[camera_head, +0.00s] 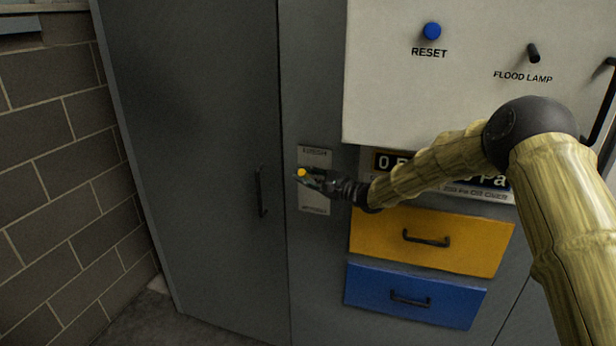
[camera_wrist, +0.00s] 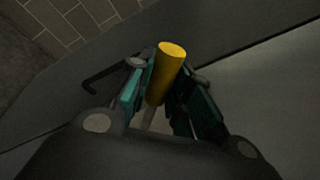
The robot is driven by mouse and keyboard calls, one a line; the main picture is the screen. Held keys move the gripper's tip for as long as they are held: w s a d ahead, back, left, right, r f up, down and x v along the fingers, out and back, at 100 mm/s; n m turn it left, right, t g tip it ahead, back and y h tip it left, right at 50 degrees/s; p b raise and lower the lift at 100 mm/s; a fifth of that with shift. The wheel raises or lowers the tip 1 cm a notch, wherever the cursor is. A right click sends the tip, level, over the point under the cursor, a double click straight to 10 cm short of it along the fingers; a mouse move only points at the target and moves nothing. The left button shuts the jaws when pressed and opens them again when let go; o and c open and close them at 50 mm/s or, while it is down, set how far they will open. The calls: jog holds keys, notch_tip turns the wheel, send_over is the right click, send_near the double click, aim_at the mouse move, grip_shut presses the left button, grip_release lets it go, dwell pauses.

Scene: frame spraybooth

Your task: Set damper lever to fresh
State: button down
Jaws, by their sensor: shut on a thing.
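The damper lever shows as a yellow knob (camera_head: 301,173) in front of a pale label plate (camera_head: 313,201) on the grey cabinet front. In the wrist view the yellow knob (camera_wrist: 168,62) stands between the two fingers. My gripper (camera_head: 312,178) is shut on the knob, and it also shows in the wrist view (camera_wrist: 165,92). A thin grey stem shows below the knob between the fingers. The gripper hides the middle of the plate.
A tall grey door with a dark handle (camera_head: 261,191) is left of the plate. Right of it are a yellow drawer (camera_head: 470,243) and a blue drawer (camera_head: 440,313). Above, a white panel (camera_head: 385,100) carries a blue RESET button (camera_head: 432,31) and a FLOOD LAMP switch (camera_head: 533,53).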

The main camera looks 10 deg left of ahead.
jog(key=shift+w+r, duration=0.1)
jog(key=shift+r, duration=0.05)
jog(key=c, duration=1.3)
grip_release()
jog(key=shift+c, duration=0.2)
jog(key=shift+o, duration=0.3)
jog(key=v, duration=1.2)
jog(key=shift+f, duration=0.25)
